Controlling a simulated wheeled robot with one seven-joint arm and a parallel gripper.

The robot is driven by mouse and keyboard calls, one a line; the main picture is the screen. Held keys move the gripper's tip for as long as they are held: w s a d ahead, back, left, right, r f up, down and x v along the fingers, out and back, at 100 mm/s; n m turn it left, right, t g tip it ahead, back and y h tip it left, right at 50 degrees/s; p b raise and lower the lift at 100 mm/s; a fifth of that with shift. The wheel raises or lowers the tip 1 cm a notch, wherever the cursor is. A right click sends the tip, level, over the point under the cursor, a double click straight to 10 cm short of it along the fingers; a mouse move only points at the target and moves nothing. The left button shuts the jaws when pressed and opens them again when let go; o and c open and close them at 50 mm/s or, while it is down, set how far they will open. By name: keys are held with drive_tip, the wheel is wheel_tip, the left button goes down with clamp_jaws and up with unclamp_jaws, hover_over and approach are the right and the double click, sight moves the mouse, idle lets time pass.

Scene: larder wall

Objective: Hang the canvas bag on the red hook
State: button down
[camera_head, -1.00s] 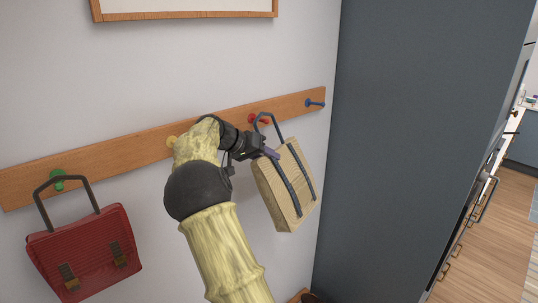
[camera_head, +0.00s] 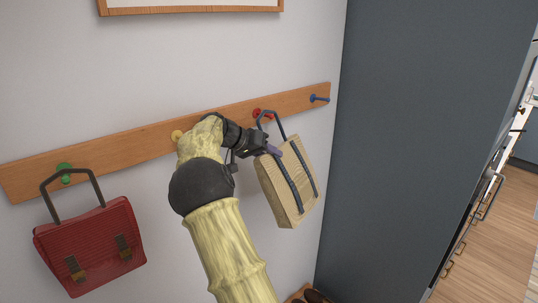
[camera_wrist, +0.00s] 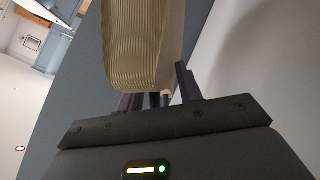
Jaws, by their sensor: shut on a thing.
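The canvas bag (camera_head: 283,190) is beige with dark blue straps and a dark handle loop on top. It hangs slightly tilted below the wooden rail. My gripper (camera_head: 272,150) is shut on the bag near its upper left edge. The bag (camera_wrist: 145,45) also fills the upper middle of the wrist view, between and beyond the fingers (camera_wrist: 158,95). The red hook (camera_head: 264,114) is on the rail at the top of the handle loop. The loop overlaps the hook in the picture; I cannot tell whether it is around it or in front of it.
The wooden rail (camera_head: 110,149) also carries a yellow hook (camera_head: 177,135), a blue hook (camera_head: 319,98) and a green hook (camera_head: 65,172). A red satchel (camera_head: 90,245) hangs at the green hook. A tall grey-blue cabinet (camera_head: 420,130) stands close on the right. Dark shoes (camera_head: 316,297) show below.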

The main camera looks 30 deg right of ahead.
drive_tip(key=c, duration=0.9)
unclamp_jaws()
drive_tip(key=shift+f, duration=0.15)
drive_tip(key=shift+o, duration=0.2)
